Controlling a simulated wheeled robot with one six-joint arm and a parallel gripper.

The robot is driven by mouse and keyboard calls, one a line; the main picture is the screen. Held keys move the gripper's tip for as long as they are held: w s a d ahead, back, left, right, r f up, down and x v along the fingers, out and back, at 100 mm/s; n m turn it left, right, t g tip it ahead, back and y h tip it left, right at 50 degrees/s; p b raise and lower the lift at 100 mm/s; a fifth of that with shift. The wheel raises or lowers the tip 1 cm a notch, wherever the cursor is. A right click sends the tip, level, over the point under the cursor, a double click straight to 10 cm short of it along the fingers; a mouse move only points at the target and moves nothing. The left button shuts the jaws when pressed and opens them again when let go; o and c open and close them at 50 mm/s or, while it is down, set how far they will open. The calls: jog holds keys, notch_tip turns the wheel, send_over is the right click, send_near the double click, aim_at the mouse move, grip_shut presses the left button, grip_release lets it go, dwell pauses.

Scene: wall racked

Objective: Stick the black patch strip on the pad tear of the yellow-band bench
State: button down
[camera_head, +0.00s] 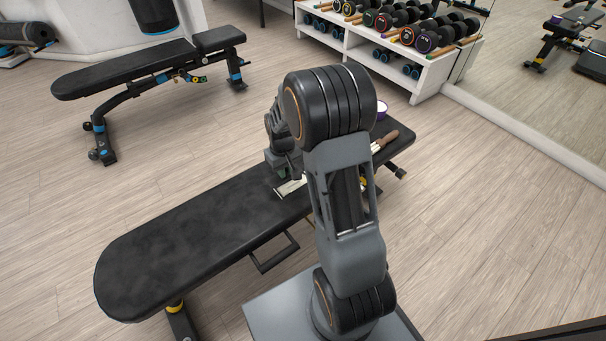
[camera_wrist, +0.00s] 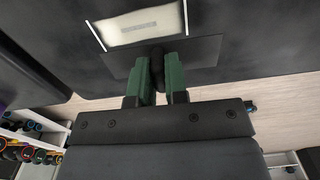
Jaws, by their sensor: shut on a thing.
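My gripper (camera_wrist: 158,70) has green fingers shut on the black patch strip (camera_wrist: 205,50), a flat dark rectangle. In the wrist view the strip lies just below the pale patch, covering little of it. Whether it touches the pad I cannot tell.
A brown-handled tool (camera_head: 386,140) and a purple-rimmed white cup (camera_head: 382,108) are at the bench's far end, partly behind my arm. A blue-trimmed bench (camera_head: 140,70) stands back left. A white dumbbell rack (camera_head: 425,85) is back right. Floor between the benches is clear.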

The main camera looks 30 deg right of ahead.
aim_at(294, 185)
jog(key=d, duration=0.1)
jog(key=d+f, duration=0.1)
jog(key=shift+s+d+f+b, duration=0.15)
jog(key=shift+d+f+b, duration=0.15)
jog(key=shift+b, duration=0.1)
jog(key=shift+d+r, duration=0.1)
jog(key=shift+d, duration=0.05)
jog(key=shift+s, duration=0.1)
jog(key=shift+f+b, duration=0.85)
jog(key=shift+f, duration=1.1)
jog(key=shift+f, duration=0.35)
jog(key=c, duration=1.1)
grip_release()
jog(key=shift+o, duration=0.2)
jog(key=shift+r, duration=0.15)
notch_tip(294, 185, up, 14)
jog(key=p, duration=0.5)
jog(key=shift+f, duration=0.2)
